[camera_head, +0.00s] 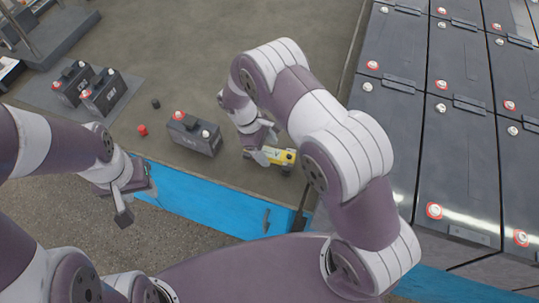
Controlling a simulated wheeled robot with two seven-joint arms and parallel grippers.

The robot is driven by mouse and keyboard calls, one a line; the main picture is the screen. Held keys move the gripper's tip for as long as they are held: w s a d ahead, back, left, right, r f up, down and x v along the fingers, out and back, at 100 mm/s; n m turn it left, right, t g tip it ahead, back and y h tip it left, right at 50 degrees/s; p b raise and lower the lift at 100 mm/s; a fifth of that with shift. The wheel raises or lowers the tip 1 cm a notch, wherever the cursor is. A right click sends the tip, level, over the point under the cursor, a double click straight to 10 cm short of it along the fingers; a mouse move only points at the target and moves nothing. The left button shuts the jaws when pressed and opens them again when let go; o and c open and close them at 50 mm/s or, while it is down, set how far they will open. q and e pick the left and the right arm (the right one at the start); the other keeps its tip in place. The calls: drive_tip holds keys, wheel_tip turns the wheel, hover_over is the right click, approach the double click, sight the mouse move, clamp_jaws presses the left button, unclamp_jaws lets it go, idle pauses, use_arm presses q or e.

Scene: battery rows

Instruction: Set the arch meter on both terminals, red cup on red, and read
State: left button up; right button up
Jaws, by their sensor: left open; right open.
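A yellow device with a dark part, which looks like the arch meter (284,157), lies at the bench's front edge; its cups cannot be made out. My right gripper (262,150) is open at its left end, partly covering it; I cannot tell whether they touch. My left gripper (140,199) is open and empty, in front of the bench edge and left of the battery.
A loose red cap (142,130) and a black cap (155,104) lie left of the battery. Two more batteries (104,92) stand on a grey mat (45,98) at the back left. Rows of large dark batteries (458,160) fill the right. The bench (200,50) behind is clear.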

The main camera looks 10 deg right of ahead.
drive_tip(key=shift+x, duration=1.05)
drive_tip(key=c, duration=1.3)
